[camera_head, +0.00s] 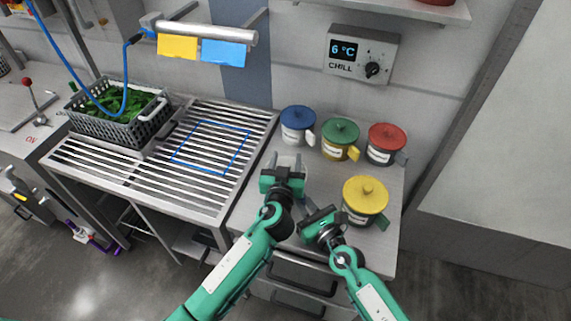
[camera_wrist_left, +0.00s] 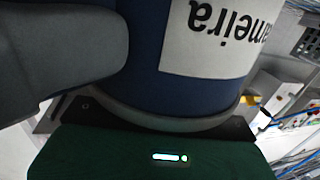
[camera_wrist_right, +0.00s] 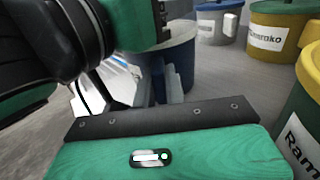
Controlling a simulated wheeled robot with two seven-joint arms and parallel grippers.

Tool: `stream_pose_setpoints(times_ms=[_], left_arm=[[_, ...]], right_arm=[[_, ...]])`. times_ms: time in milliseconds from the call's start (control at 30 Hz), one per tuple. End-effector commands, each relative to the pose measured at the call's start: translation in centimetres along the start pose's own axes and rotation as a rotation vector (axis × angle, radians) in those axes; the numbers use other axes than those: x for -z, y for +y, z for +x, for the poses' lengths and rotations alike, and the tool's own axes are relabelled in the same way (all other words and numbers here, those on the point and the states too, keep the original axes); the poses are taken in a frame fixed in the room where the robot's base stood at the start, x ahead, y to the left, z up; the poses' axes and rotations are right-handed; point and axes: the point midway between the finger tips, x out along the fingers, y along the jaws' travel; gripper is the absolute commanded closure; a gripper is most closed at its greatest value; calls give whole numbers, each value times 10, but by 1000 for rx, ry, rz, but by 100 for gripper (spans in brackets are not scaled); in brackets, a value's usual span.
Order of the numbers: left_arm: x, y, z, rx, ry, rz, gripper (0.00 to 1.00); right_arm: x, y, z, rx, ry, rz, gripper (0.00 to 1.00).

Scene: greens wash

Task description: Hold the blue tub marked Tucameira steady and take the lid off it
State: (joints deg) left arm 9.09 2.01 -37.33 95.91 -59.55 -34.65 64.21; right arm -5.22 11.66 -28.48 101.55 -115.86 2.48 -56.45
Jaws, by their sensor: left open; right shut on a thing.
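The blue tub marked Tucameira (camera_wrist_left: 150,95) fills the left wrist view, its label upside down and ending in "ameira". In the head view my grippers mostly hide it. My left gripper (camera_head: 283,180) is open at the tub's top, with one grey finger close beside the wall.
A yellow-lidded tub (camera_head: 365,196) stands close right of my right gripper. A slatted rack (camera_head: 150,175) and a crate of greens (camera_head: 110,130) are at left.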

Motion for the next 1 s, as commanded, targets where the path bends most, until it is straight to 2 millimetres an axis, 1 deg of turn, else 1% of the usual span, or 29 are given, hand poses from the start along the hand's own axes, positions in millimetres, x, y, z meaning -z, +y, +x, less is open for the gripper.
stream_pose_setpoints(times_ms=[133, 267, 300, 367, 400, 1000], left_arm=[[0, 0, 0, 0, 0, 0, 52], [0, 0, 0, 0, 0, 0, 77], [0, 0, 0, 0, 0, 0, 85], [0, 0, 0, 0, 0, 0, 97], [0, 0, 0, 0, 0, 0, 100], [1, 0, 0, 0, 0, 0, 100]], right_arm=[[0, 0, 0, 0, 0, 0, 100], [0, 0, 0, 0, 0, 0, 100], [0, 0, 0, 0, 0, 0, 100], [0, 0, 0, 0, 0, 0, 100], [0, 0, 0, 0, 0, 0, 100], [0, 0, 0, 0, 0, 0, 100]])
